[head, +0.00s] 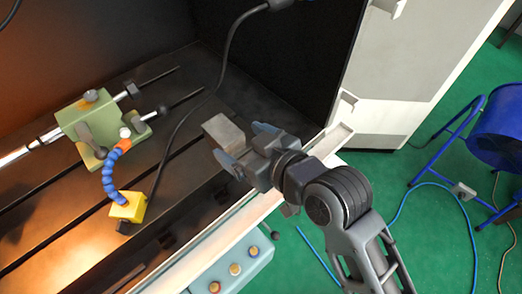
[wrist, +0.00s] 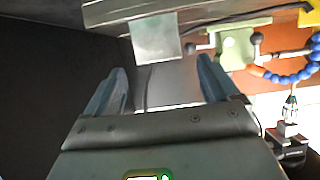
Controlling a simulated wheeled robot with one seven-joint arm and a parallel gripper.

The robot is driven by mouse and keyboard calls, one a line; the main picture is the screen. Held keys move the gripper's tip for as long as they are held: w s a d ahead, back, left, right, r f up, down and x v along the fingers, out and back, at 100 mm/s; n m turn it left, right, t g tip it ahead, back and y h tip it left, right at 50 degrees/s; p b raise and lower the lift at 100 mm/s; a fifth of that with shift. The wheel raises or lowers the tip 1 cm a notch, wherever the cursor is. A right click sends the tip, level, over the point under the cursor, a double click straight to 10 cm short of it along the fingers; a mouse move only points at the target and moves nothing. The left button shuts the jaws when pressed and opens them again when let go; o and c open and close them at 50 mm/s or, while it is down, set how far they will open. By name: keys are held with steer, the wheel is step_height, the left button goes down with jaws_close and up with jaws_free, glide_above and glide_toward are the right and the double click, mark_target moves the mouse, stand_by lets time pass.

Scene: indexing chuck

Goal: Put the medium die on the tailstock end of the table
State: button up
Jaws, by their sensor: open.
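A grey metal block (head: 224,132), which I take to be the medium die, is at the right end of the dark slotted table (head: 50,221), to the right of the green tailstock (head: 88,122). It appears to rest on the table, though its base is hard to see. My gripper (head: 243,145) is open, with its fingertips just short of the block on its near right side. In the wrist view, the block (wrist: 157,37) lies beyond the fingertips, in line with the gap between my fingers (wrist: 160,84). The gap is empty. The tailstock also shows there (wrist: 236,48).
A blue segmented hose (head: 108,180) on a yellow base (head: 128,207) stands on the table left of my gripper. A black cable (head: 192,112) crosses the table. A dark enclosure wall (head: 300,65) rises behind. A pale front ledge (head: 225,232) runs below.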

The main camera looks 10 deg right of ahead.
steer(key=v, duration=0.6)
steer(key=s+d+f+m+t+h, duration=0.2)
steer(key=s+d+f+m+h, duration=0.25)
steer(key=s+d, duration=0.8)
steer(key=s+d+r+m+h, duration=0.1)
steer(key=s+d+r, duration=0.1)
steer(key=s, duration=0.6)
steer(key=s+d+r+m+t+h, duration=0.1)
steer(key=s+d+r+h, duration=0.1)
steer(key=s, duration=0.6)
steer(key=shift+r+t, duration=0.3)
steer(key=shift+r, duration=0.05)
steer(key=shift+c, duration=0.5)
